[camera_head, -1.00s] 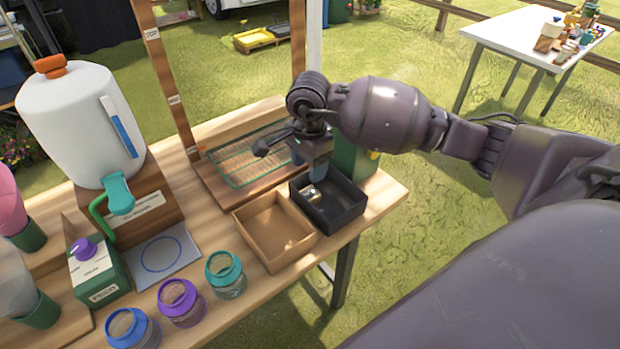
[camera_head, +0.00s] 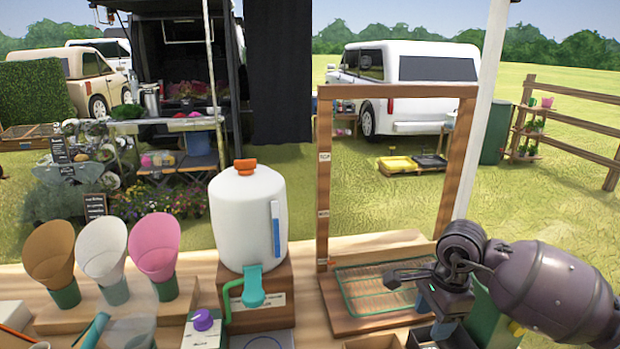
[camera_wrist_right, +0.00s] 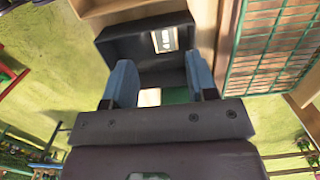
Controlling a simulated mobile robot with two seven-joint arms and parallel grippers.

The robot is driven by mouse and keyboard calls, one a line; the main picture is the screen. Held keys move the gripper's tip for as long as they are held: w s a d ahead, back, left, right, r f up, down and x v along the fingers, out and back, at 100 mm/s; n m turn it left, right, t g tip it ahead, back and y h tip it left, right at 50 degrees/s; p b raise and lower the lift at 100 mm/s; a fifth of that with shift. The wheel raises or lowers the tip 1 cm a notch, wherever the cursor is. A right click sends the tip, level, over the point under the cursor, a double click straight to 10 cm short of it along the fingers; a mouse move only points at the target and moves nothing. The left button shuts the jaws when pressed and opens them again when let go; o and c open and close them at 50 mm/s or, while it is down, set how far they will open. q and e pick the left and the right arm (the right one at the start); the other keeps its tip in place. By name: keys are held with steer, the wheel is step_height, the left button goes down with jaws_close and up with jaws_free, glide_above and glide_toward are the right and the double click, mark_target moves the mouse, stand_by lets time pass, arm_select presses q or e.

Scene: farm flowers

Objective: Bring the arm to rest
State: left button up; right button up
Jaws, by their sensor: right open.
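My right gripper (camera_head: 440,312) is at the lower right of the head view, over the black tray (camera_head: 418,339) at the table's front right. In the right wrist view its two blue-grey fingers (camera_wrist_right: 162,85) stand apart with nothing held between them. The black tray (camera_wrist_right: 120,45) lies beyond the fingertips, with a small metallic piece (camera_wrist_right: 164,40) inside it. My left gripper is not in view.
A wooden frame with a wire rack (camera_head: 385,288) stands beside my right gripper. A white jug (camera_head: 250,215) with a teal tap sits on a wooden block to the left. Several cones (camera_head: 155,248) stand further left. A brown tray (camera_head: 372,343) adjoins the black one.

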steer(key=s+a+r+m+t+y, duration=0.2)
steer(key=s+a+m+y, duration=0.15)
steer(key=a+y, duration=0.45)
steer(key=s+a+r+m+t+y, duration=0.1)
steer(key=s+a+r+m+y, duration=0.2)
steer(key=a+y, duration=0.5)
steer(key=w+d+r+m+t+h, duration=0.1)
steer(key=d+m+t+h, duration=0.35)
steer(key=m+t, duration=0.65)
steer(key=w+d+r+m+t+h, duration=0.1)
steer(key=d+m+t+h, duration=0.4)
steer(key=m, duration=1.1)
steer(key=s+d+f+m+g+h, duration=0.2)
steer(key=s+d+f+m+h, duration=0.1)
steer(key=d+f+m+h, duration=0.5)
steer(key=s+a+f+m+g, duration=0.1)
steer(key=s+f+m+g, duration=0.55)
steer(key=s, duration=0.45)
steer(key=s+f+m+g, duration=0.6)
steer(key=s+m+g, duration=0.15)
steer(key=s, duration=0.35)
steer(key=w+f+n+t, duration=0.2)
steer(key=w+f+t, duration=0.6)
steer(key=shift+a, duration=0.2)
